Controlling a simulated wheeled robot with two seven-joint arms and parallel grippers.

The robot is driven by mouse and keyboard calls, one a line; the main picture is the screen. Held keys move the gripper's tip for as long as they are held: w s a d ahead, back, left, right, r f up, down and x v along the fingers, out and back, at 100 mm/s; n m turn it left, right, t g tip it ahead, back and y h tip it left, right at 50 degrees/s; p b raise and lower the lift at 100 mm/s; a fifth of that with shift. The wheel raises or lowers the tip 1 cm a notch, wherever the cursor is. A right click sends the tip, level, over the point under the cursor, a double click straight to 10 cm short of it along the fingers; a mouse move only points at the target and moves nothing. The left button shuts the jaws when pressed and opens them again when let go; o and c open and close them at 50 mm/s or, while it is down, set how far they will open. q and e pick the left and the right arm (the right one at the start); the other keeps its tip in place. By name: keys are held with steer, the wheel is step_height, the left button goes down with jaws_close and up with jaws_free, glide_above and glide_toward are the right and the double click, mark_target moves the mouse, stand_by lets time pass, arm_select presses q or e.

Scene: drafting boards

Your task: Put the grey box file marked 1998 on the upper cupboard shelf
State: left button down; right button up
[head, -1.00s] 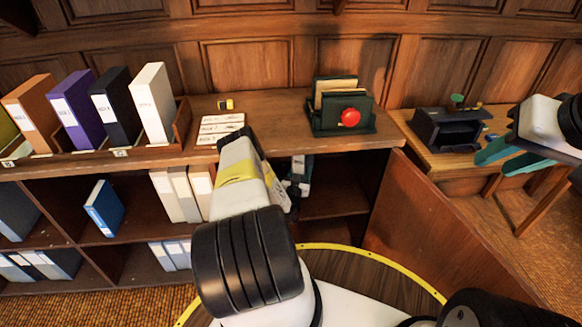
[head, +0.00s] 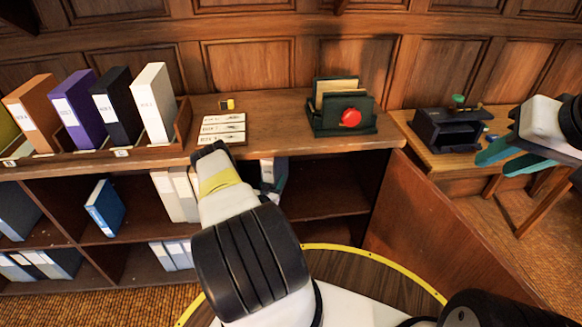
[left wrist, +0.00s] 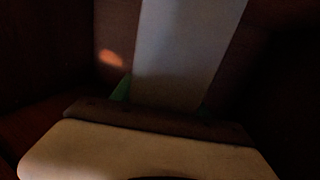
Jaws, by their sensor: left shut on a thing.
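In the left wrist view, a plain grey box file (left wrist: 185,55) stands between the green fingertips of my left gripper (left wrist: 163,100), which is shut on it. The view is dark and no 1998 marking can be read. Whether the file touches the shelf cannot be told. My right gripper (head: 502,158) is open and empty at the right, near the side table.
The open cupboard door (head: 440,235) stands at the right of the opening. A black device (head: 448,130) sits on the side table.

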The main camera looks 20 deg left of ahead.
arm_select(q)
step_height(320, 180, down, 3)
steer(key=shift+r, duration=0.1)
steer(key=shift+a+f, duration=0.2)
steer(key=shift+f, duration=0.1)
steer(key=c, duration=0.6)
jaws_free()
steer(key=shift+s+f, duration=0.1)
steer(key=shift+f, duration=0.1)
steer(key=shift+r, duration=0.1)
steer(key=s, duration=0.4)
steer(key=s+d, duration=0.1)
steer(key=s, duration=0.3)
steer(key=s+d, duration=0.1)
steer(key=s, duration=0.3)
